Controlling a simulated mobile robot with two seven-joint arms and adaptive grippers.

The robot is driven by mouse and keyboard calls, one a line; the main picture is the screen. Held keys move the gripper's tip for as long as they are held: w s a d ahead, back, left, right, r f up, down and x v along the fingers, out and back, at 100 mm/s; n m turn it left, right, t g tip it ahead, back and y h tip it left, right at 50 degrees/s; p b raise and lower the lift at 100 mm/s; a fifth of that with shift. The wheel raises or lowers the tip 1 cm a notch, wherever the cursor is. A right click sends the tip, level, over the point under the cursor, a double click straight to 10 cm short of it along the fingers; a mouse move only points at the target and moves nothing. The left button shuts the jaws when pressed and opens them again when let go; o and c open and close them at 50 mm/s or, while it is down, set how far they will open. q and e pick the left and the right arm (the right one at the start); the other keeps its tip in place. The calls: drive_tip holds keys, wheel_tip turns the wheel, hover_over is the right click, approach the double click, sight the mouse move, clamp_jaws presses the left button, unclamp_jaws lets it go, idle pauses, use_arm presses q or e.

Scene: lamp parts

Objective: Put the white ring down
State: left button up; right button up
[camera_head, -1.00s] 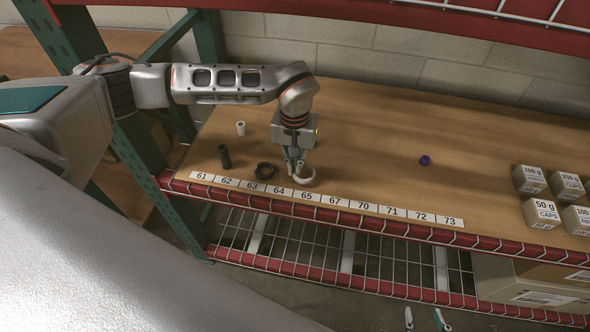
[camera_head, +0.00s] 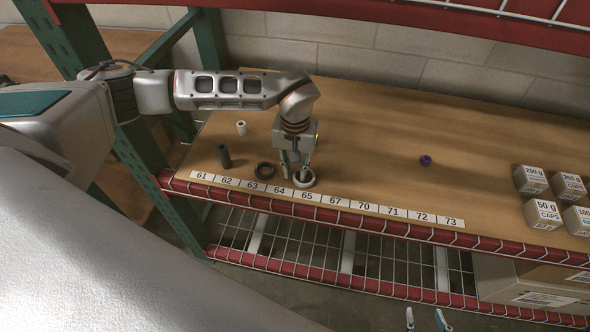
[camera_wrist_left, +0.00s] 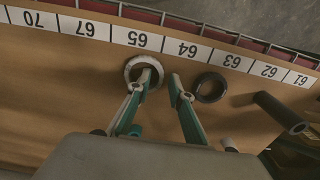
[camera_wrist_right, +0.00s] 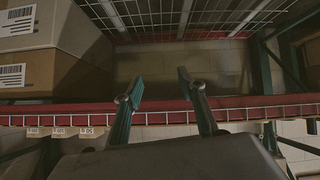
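The white ring (camera_head: 304,187) lies flat on the wooden shelf, just behind the label 65. It also shows in the left wrist view (camera_wrist_left: 129,69). My left gripper (camera_head: 294,172) is open above the shelf at the ring. In the left wrist view (camera_wrist_left: 162,75), one fingertip is over or inside the ring's opening and the other is outside it, between the white and black rings. Whether the inner finger touches the ring I cannot tell. My right gripper (camera_wrist_right: 160,78) is open and empty, low in front of the shelf; its fingertips show at the bottom of the head view (camera_head: 425,319).
A black ring (camera_head: 258,173) lies left of the white ring, with a dark cylinder (camera_head: 224,156) and a small white cylinder (camera_head: 241,128) beyond. Small boxes (camera_head: 542,213) stand at right. The shelf between is clear.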

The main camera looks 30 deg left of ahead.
sight(295, 175)
use_arm(q)
wheel_tip(295, 175, up, 12)
drive_tip(key=p, duration=0.1)
idle(0.7)
